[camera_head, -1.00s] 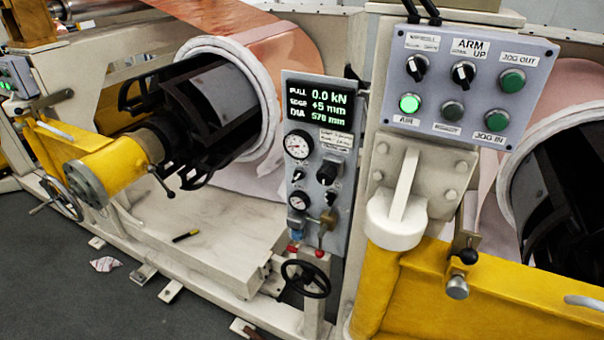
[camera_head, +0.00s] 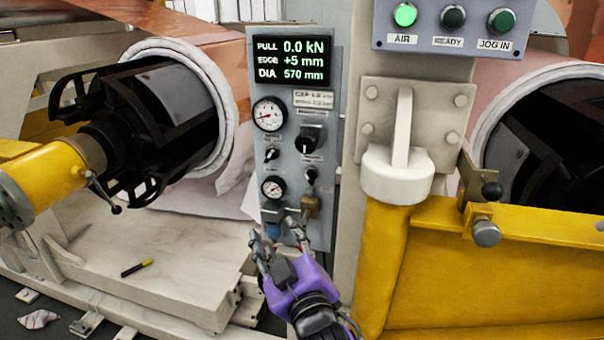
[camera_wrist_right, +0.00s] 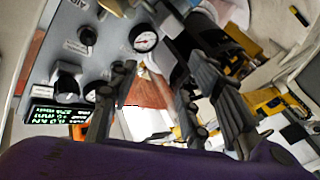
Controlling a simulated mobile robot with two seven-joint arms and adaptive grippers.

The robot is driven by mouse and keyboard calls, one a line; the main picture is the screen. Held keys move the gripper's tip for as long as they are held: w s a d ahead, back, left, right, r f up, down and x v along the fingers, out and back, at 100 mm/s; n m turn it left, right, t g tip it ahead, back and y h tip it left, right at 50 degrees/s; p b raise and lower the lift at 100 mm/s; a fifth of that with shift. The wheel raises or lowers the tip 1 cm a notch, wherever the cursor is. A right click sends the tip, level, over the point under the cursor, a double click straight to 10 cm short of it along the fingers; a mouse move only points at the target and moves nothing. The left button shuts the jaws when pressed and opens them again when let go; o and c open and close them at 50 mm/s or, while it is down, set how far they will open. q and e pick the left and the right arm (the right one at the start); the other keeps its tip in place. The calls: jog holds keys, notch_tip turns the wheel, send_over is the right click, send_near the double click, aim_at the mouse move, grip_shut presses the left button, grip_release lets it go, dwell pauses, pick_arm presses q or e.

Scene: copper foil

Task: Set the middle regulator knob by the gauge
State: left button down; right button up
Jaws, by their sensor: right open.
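The grey regulator panel (camera_head: 292,110) stands upright in the head view. It carries an upper round gauge (camera_head: 270,114), a lower round gauge (camera_head: 273,187), a large black knob (camera_head: 311,140) and two smaller black knobs, one on the left (camera_head: 270,155) and one lower right (camera_head: 311,175). In the right wrist view the large knob (camera_wrist_right: 68,84) and a gauge (camera_wrist_right: 145,38) show upside down; the needle readings are too small to read. My right gripper (camera_head: 278,238) is open and empty, in front of the panel's lower end, below the knobs. My left gripper is out of view.
The display (camera_head: 292,61) above the gauges reads 0.0 kN, +5 mm, 570 mm. A brass fitting (camera_head: 310,206) sits at the panel's lower right. A cream post and yellow arm (camera_head: 480,265) stand close on the right. A black reel mandrel (camera_head: 150,115) is at left.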

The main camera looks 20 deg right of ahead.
aim_at(308, 145)
jog(key=d+r+n+t+h+b, duration=0.1)
jog(key=d+r+h+b, duration=0.15)
jog(key=r, duration=0.45)
jog(key=d+r+n+t+h+b, duration=0.1)
jog(key=d+r+h, duration=0.25)
jog(key=r, duration=0.35)
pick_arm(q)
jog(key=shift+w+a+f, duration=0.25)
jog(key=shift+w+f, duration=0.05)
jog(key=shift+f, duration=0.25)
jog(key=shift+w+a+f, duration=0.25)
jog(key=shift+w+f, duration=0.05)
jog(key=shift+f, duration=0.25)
pick_arm(e)
jog(key=x, duration=0.6)
jog(key=shift+r, duration=0.15)
jog(key=shift+c, duration=0.5)
jog(key=c, duration=0.9)
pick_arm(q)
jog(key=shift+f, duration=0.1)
pick_arm(e)
jog(key=shift+m, duration=0.5)
